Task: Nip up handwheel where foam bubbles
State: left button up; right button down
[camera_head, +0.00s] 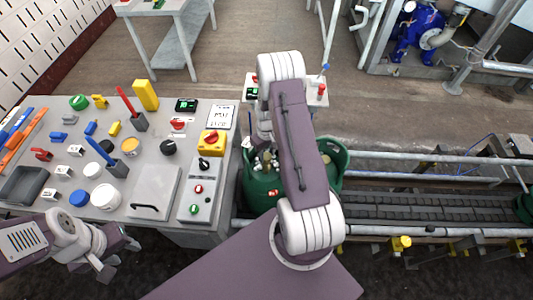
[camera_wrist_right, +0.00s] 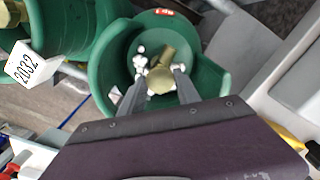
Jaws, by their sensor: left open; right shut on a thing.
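In the right wrist view, an open-topped green cylinder collar (camera_wrist_right: 101,75) surrounds a brass valve (camera_wrist_right: 165,62) with white foam blobs (camera_wrist_right: 140,62) around it. My right gripper (camera_wrist_right: 160,78) has its two grey fingers on either side of the valve top, shut on the handwheel, which is mostly hidden between them. In the head view, green cylinders (camera_head: 257,190) stand beside the bench, and my right arm hides its gripper and much of them. My left gripper (camera_head: 117,257) is open and empty at the lower left, near the bench's front edge.
A second green cylinder (camera_wrist_right: 70,25) with a white 2032 tag (camera_wrist_right: 32,64) stands close by in the wrist view. The bench (camera_head: 150,165) at left is crowded with tools, pots and switches. A roller conveyor (camera_head: 430,208) with rails runs right, with another green cylinder (camera_head: 524,207) at its end.

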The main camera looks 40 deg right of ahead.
aim_at(266, 156)
jog(key=shift+m, duration=2.3)
jog(key=c, duration=0.9)
grip_release()
notch_tip(266, 156, up, 9)
jog(key=shift+r, duration=0.1)
